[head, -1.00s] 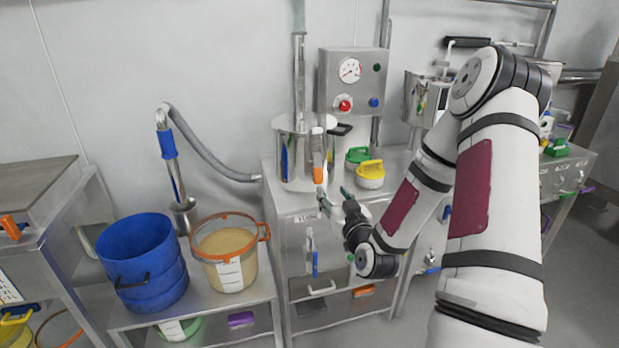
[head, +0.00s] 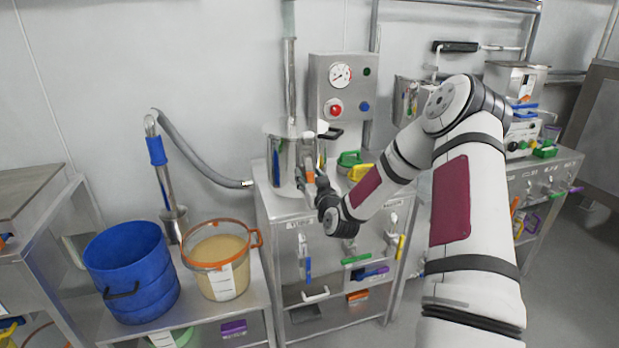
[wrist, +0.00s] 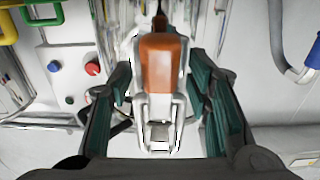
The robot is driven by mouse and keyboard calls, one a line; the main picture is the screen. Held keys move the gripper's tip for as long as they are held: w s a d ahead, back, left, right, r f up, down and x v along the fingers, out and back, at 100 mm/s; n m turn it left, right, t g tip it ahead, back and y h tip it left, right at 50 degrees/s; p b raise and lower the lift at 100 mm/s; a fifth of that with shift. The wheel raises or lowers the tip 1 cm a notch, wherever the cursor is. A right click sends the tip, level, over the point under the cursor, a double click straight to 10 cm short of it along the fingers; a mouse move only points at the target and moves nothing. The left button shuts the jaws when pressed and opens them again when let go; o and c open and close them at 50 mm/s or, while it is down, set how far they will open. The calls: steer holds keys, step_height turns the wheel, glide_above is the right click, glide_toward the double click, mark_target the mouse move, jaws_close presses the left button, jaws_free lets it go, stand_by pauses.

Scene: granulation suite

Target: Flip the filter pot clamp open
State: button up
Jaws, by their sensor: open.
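The filter pot (head: 283,160) is a shiny steel cylinder on the steel cabinet, below the gauge panel. Its clamp (head: 309,160) is on the pot's front right side, with an orange grip standing upright. In the wrist view the clamp's orange grip (wrist: 163,62) and metal loop lie between the fingers. My gripper (wrist: 162,100) is open, with one green-padded finger on each side of the clamp. I see no clear contact. In the head view my gripper (head: 312,182) is at the clamp, and its fingers partly hide it.
The gauge panel (head: 338,88) with red and blue knobs stands behind. A blue tub (head: 130,272) and an orange-rimmed bucket (head: 222,262) stand on the lower left bench.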

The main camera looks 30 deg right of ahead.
jaws_close()
